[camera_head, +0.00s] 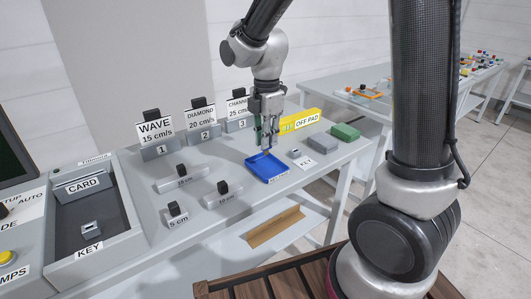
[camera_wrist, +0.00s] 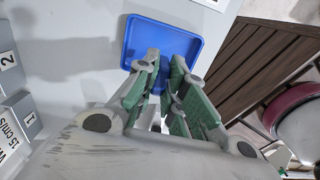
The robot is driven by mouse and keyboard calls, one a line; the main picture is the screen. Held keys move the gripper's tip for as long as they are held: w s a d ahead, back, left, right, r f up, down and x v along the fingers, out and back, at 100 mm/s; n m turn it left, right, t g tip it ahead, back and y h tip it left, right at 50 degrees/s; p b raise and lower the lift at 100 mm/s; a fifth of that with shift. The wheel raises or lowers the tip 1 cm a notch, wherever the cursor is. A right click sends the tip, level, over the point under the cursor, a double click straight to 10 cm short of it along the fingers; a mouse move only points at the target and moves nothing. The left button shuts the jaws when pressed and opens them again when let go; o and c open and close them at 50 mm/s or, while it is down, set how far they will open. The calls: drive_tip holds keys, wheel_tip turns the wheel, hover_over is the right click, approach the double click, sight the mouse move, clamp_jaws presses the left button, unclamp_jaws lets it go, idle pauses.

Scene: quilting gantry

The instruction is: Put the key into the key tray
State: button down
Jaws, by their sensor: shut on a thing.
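The blue tray (camera_head: 267,166), whose front label is too small to read, lies on the grey table in the head view. It also shows at the top of the wrist view (camera_wrist: 168,22). My gripper (camera_head: 266,143) points down over the tray's back part; in the wrist view its green-padded fingers (camera_wrist: 164,68) overlap the tray's near edge. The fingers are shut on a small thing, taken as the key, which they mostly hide. Its outline cannot be made out, and whether it touches the tray cannot be told.
A yellow OFF PAD block (camera_head: 300,122), a grey block (camera_head: 322,141) and a green block (camera_head: 345,131) stand right of the tray. Numbered holders (camera_head: 205,133) line the back. Black-knobbed pieces (camera_head: 222,190) lie left. A panel (camera_head: 90,205) marked CARD and KEY is far left.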

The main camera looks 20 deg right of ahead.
sight(267, 151)
drive_tip(key=shift+f, duration=2.3)
drive_tip(key=c, duration=1.5)
unclamp_jaws()
drive_tip(key=shift+f, duration=0.15)
